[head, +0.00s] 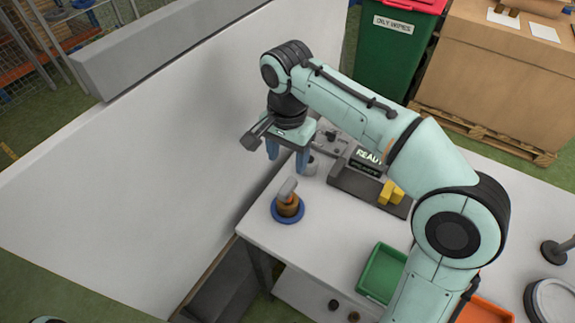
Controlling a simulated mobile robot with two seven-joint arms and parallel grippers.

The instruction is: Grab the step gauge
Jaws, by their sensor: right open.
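My right gripper (288,158) points down over the back left corner of the white table, its two blue fingers apart and nothing seen between them. A yellow stepped block (391,193), which may be the step gauge, sits on the right end of a dark device (348,177) with a lit display. The gripper is left of this block and well apart from it. My left gripper is not in view.
A brown-bodied tool with a grey top (287,203) stands on a blue round base near the left edge of the white table (330,235). A green bin (383,272) and an orange bin (485,310) are at the front. A white wall (190,130) rises left.

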